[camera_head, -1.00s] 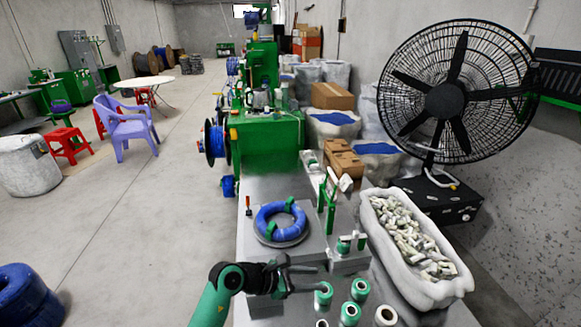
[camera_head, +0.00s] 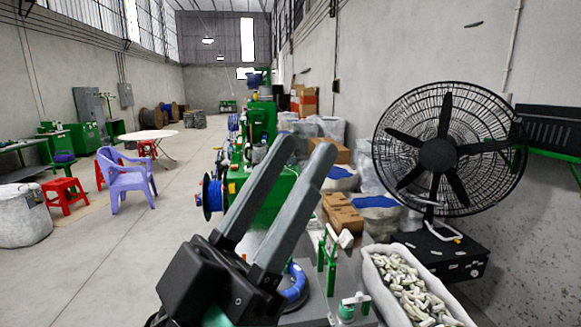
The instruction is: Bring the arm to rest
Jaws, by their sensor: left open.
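My left gripper (camera_head: 290,163) is raised close to the head camera, with its two long grey fingers spread apart and nothing between them. It points up and away to the right. Behind it, the blue cable coil (camera_head: 296,284) lies on the grey work table, and only its right edge shows past the gripper. My right gripper is not in the picture.
A white sack tray (camera_head: 378,270) of small pale parts stands right of the coil. A green stand (camera_head: 330,262) is between them. A large black fan (camera_head: 438,155) stands at the right. Green machinery (camera_head: 268,205) is behind the gripper. Open floor lies to the left.

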